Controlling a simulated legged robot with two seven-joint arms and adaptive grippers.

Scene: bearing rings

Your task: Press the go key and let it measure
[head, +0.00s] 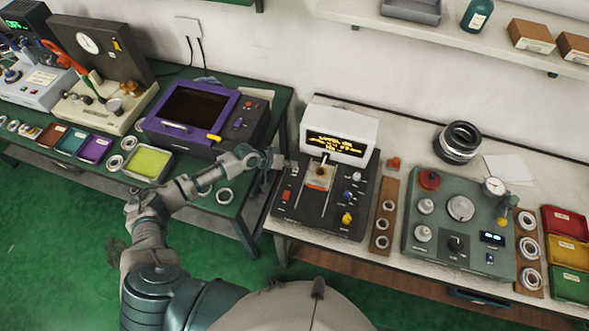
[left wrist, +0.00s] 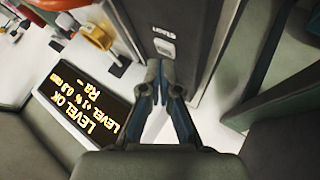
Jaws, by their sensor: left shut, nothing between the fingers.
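The roughness gauge (head: 335,215) has a black base and a white display head (head: 342,128) with amber text. In the left wrist view its display (left wrist: 85,107) is tilted and reads "LEVEL OK", with "Ra" and a dash below. A pale key (left wrist: 164,48) sits on a dark panel beside a label that looks like "START". My left gripper (head: 280,160) is at the left rear edge of the gauge. In the left wrist view its fingertips (left wrist: 165,76) are together and empty, just short of the pale key; I cannot tell whether they touch. My right gripper is not in view.
A purple-framed oven-like box (head: 190,115) stands on the green bench to the left. A wooden strip with rings (head: 384,215) lies right of the gauge, then a green instrument (head: 460,225) and coloured bins (head: 568,240). A gap separates the two benches.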

